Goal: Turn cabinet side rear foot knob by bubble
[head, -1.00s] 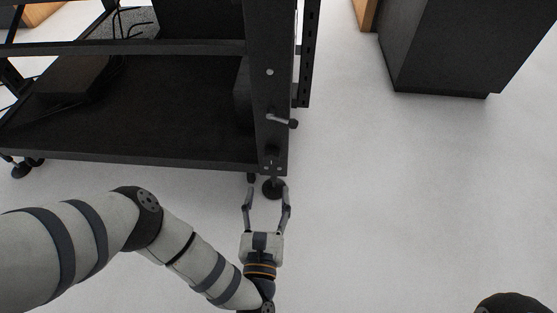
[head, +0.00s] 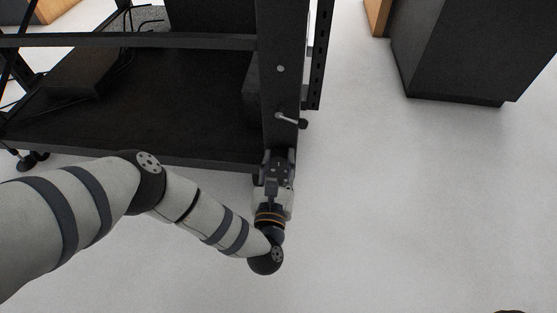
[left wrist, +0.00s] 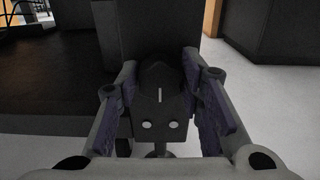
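The dark cabinet frame (head: 120,125) stands on feet, with a corner post (head: 278,100) on its right. In the left wrist view a dark rounded knob (left wrist: 160,76) with a short white line sits low on the post, above two pale dots. My left gripper (head: 278,160) is at the bottom of this post and hides the knob and foot in the head view. In the left wrist view its fingers (left wrist: 160,92) are apart, one on each side of the knob; I cannot make out firm contact. My right gripper is not in view.
A small lever handle (head: 289,119) sticks out of the post just above my left gripper. A dark cabinet (head: 460,50) stands at the upper right. The pale floor (head: 420,200) between is clear. Another foot (head: 28,162) shows at the far left.

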